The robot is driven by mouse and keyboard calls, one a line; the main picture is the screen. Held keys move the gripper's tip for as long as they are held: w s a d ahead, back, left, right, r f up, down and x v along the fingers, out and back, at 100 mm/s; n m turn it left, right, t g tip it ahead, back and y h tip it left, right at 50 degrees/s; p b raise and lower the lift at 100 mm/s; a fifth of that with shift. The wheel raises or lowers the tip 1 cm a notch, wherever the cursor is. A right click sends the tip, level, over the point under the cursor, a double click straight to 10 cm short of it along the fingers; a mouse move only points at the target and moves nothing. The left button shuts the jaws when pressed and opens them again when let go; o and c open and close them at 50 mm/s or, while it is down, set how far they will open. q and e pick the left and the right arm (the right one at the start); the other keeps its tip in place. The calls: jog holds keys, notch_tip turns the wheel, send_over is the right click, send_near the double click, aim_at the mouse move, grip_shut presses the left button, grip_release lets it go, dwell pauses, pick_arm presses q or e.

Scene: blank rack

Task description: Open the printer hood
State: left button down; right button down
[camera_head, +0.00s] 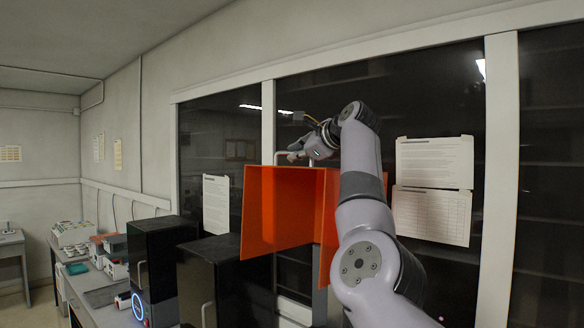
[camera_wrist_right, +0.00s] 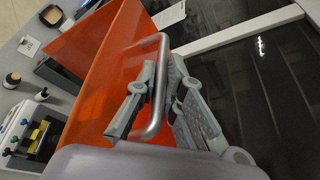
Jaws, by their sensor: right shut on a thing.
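The printer hood (camera_head: 270,205) is made of orange translucent panels and stands raised in front of the dark windows in the head view. It also shows in the right wrist view (camera_wrist_right: 92,85). A curved metal handle (camera_wrist_right: 158,100) is fixed to its edge. My right gripper (camera_wrist_right: 165,88) is shut on this handle, with its fingers on either side of the bar. In the head view the right gripper (camera_head: 296,152) is at the top edge of the hood, small and partly hidden by the wrist. My left gripper is not in view.
Two black cabinets (camera_head: 158,250) with handles stand left of the hood. A bench (camera_head: 95,278) with lab devices runs along the left wall. Paper sheets (camera_head: 433,188) hang on the window at right. In the right wrist view, a device with coloured knobs (camera_wrist_right: 28,135) sits at lower left.

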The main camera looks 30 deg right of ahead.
jog(key=shift+w+d+r, duration=0.1)
jog(key=shift+d+r, duration=0.2)
jog(key=shift+d, duration=0.1)
jog(key=c, duration=1.7)
grip_release()
jog(key=shift+w+f, duration=0.1)
jog(key=shift+w, duration=0.05)
jog(key=v, duration=1.2)
